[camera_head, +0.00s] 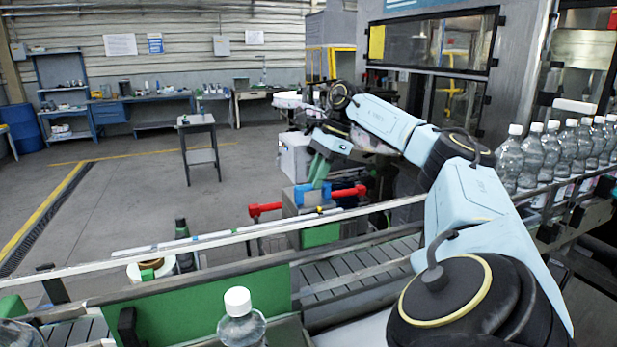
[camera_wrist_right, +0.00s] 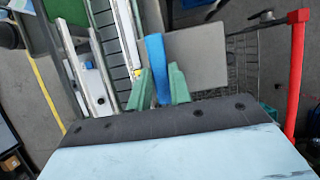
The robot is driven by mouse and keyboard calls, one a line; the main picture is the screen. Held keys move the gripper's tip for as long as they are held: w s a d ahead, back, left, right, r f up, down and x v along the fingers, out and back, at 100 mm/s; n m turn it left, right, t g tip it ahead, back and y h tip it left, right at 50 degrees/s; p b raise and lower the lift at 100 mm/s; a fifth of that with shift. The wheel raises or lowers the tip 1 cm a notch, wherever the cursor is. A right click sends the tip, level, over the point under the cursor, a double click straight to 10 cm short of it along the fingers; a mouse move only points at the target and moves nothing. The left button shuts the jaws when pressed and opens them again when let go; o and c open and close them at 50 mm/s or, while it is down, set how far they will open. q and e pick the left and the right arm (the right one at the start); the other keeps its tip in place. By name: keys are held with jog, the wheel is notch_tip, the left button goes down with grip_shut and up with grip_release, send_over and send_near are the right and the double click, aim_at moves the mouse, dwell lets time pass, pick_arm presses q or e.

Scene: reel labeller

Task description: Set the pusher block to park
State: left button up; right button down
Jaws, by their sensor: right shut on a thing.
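My right gripper (camera_head: 317,184) reaches over the far side of the conveyor with its green fingers pointing down. It is shut on a blue block (camera_head: 301,194), which looks like the pusher block. In the right wrist view, the blue block (camera_wrist_right: 156,58) shows as an upright blue strip between the two green fingers of the right gripper (camera_wrist_right: 159,84). The fingers hide part of the block. I see no park mark in either view. My left gripper is not in view.
A conveyor (camera_head: 350,268) with rails and a green side panel (camera_head: 200,308) runs across the front. Red bars (camera_head: 349,192) flank the block's mount. A capped bottle (camera_head: 240,318) stands in front; several bottles (camera_head: 530,157) line the right. The floor at left is open.

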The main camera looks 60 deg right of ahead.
jog(key=shift+s+d, duration=0.1)
jog(key=shift+d, duration=0.05)
jog(key=c, duration=1.6)
grip_release()
jog(key=o, duration=0.3)
jog(key=shift+s+d, duration=0.15)
jog(key=shift+r, duration=0.1)
jog(key=shift+p+v, duration=3.35)
jog(key=shift+v, duration=3.2)
jog(key=shift+r, duration=0.1)
